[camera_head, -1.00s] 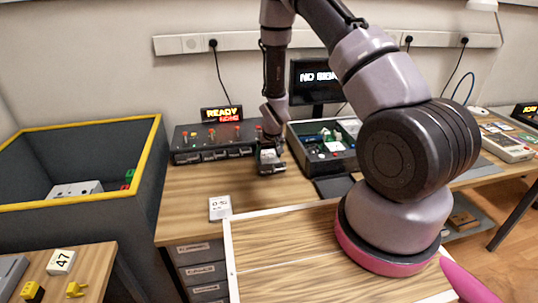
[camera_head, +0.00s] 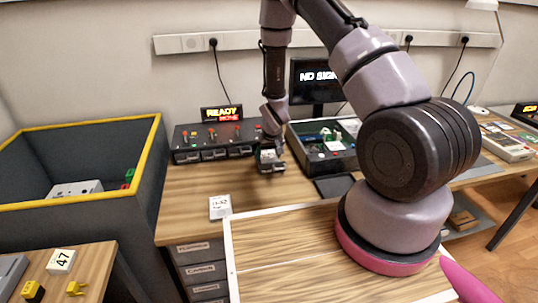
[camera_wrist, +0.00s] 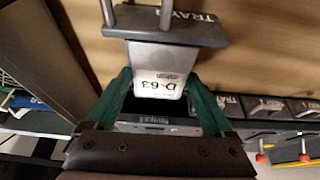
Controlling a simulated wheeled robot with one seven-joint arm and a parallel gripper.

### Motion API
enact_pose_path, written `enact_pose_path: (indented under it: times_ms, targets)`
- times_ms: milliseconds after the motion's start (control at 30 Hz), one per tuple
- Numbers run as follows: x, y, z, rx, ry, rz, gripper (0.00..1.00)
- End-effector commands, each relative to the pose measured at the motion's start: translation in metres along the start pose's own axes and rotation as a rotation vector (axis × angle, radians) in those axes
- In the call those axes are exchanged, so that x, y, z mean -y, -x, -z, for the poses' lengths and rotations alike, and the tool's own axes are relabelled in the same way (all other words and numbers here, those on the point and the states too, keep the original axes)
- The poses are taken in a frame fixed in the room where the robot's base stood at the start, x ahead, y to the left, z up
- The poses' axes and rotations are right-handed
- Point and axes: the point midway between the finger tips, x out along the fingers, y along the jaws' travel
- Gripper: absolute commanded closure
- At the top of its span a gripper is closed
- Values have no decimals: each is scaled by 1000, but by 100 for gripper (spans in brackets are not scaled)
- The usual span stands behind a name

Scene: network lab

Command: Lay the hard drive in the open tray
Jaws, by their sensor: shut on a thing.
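The hard drive (camera_wrist: 158,62) is a silver block with a white label reading D-63. In the wrist view it sits between the green fingers of my gripper (camera_wrist: 158,84), which is shut on it. The open tray (camera_wrist: 200,30) shows its dark front panel and handle posts just beyond the drive. The drive hides most of the tray's inside, and I cannot tell whether it touches the tray floor. In the head view my gripper (camera_head: 268,150) is over the pulled-out tray (camera_head: 272,169), in front of the drive unit (camera_head: 213,141).
More shut trays (camera_wrist: 265,107) with red-tipped levers line the unit's front. An open dark case (camera_head: 325,158) stands close on the right of my gripper. The desk between is clear.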

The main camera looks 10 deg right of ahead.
Motion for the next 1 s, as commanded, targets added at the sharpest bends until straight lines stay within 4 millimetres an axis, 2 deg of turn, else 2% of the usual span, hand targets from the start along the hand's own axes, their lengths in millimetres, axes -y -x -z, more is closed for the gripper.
enact_pose_path:
  times_ms: [1000]
  targets:
    - [0, -8, -3, 0, 0, 0, 93]
